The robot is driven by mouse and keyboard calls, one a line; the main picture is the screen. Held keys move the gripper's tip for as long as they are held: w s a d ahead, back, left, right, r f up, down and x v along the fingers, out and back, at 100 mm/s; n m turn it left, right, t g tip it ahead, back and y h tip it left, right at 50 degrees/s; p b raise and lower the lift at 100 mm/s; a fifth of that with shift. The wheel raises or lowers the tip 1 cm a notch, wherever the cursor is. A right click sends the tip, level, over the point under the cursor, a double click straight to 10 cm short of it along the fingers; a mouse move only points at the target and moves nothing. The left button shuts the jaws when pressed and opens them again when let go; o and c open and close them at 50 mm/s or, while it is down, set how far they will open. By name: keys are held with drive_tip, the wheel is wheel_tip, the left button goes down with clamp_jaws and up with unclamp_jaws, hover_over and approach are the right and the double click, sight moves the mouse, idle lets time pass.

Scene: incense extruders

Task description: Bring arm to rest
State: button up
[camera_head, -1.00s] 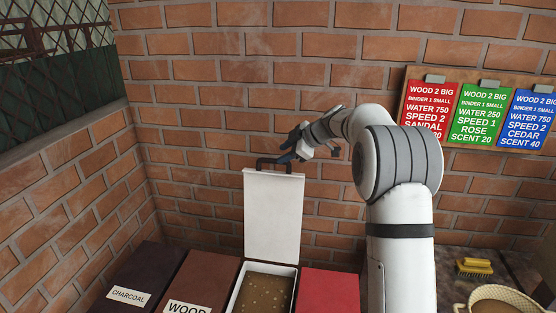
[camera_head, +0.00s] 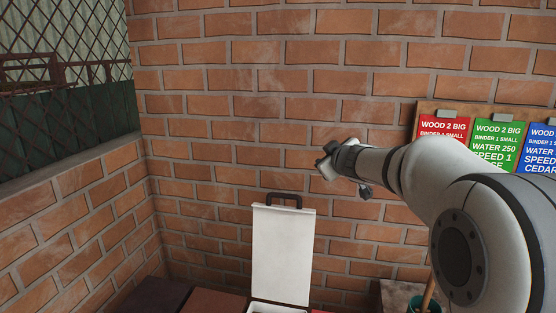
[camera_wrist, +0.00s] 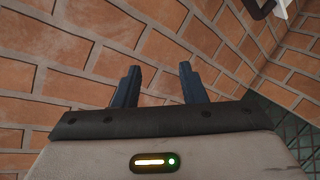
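My gripper (camera_wrist: 157,88) shows in the wrist view with its two dark fingers apart and nothing between them, facing the brick wall. In the head view my gripper (camera_head: 322,163) is at the end of my raised arm, above and right of the open white lid (camera_head: 282,255). The lid stands upright with a dark handle (camera_head: 284,199) on its top edge. My gripper is apart from the handle. In the wrist view a bit of the dark handle (camera_wrist: 262,10) shows at the top right corner.
A brick wall (camera_head: 230,120) stands behind and at the left, with a mesh window (camera_head: 65,70) above. A board with red, green and blue recipe cards (camera_head: 495,140) hangs at the right. Dark box tops (camera_head: 160,293) lie at the bottom. A green cup (camera_head: 424,304) stands lower right.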

drive_tip(key=s+d+f+m+g+h+b, duration=0.1)
drive_tip(key=s+d+f+m+g+h, duration=0.2)
drive_tip(key=s, duration=0.6)
drive_tip(key=s+d+f+m+g+h+b, duration=0.1)
drive_tip(key=s+d+f+m+h, duration=0.1)
drive_tip(key=s+d+f+m, duration=0.35)
drive_tip(key=s+a+f+g+y, duration=0.1)
drive_tip(key=s+f, duration=0.3)
drive_tip(key=s, duration=0.4)
drive_tip(key=s+a+f+g+b, duration=0.1)
drive_tip(key=s+a+f+g, duration=0.2)
drive_tip(key=s+f, duration=0.2)
drive_tip(key=s+a+f+g+y, duration=0.1)
drive_tip(key=s+a+f+g, duration=0.2)
drive_tip(key=s, duration=0.9)
wheel_tip(320, 180, down, 2)
drive_tip(key=shift+f+y+b, duration=0.1)
drive_tip(key=shift+y+b, duration=0.2)
